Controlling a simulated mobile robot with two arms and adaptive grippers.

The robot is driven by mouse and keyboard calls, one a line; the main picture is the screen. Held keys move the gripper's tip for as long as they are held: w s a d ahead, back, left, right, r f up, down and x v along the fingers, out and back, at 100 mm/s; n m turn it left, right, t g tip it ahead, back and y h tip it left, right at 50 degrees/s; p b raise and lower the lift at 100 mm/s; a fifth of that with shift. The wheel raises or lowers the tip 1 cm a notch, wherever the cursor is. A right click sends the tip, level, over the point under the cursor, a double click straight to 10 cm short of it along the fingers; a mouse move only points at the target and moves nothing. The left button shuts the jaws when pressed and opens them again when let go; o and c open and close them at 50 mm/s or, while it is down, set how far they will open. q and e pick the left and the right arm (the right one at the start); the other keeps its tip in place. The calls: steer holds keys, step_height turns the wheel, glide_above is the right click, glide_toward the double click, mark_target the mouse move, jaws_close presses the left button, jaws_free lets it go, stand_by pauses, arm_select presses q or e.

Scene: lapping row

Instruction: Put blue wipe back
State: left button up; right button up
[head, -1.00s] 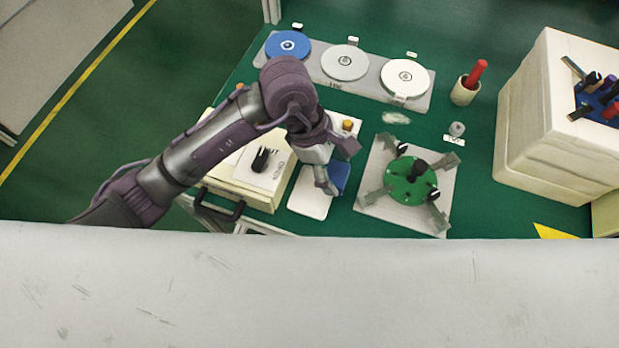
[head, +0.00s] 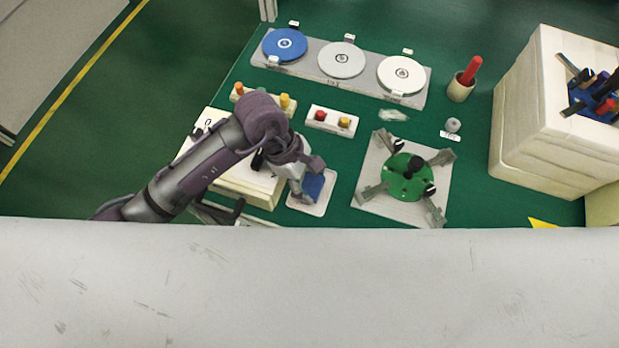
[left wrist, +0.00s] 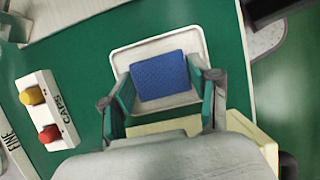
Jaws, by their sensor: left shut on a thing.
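The blue wipe (head: 319,187) is a small dark-blue square cloth, held by my left gripper (head: 308,186). In the left wrist view the wipe (left wrist: 160,77) lies between the two fingers, which are closed on its sides. It appears within the outline of a shallow white tray (head: 304,208). The tray's rim (left wrist: 150,44) shows around the wipe in the left wrist view. Whether the wipe touches the tray floor, I cannot tell. My right gripper is in neither view.
A green disc fixture with metal arms (head: 407,176) stands right of the tray. A cream box (head: 245,183) is left of it, partly behind my arm. A white block with red and yellow caps (head: 332,120) sits behind. Three discs on a grey plate (head: 325,80) are at the back.

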arm_select(q)
steer(key=o, duration=1.2)
steer(key=shift+f, duration=0.1)
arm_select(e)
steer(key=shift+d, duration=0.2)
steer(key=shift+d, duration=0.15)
arm_select(q)
steer(key=shift+r, duration=0.3)
steer(key=b+v, duration=0.1)
steer(key=v, duration=1)
steer(key=shift+a+r, duration=0.2)
steer(key=shift+r, duration=0.15)
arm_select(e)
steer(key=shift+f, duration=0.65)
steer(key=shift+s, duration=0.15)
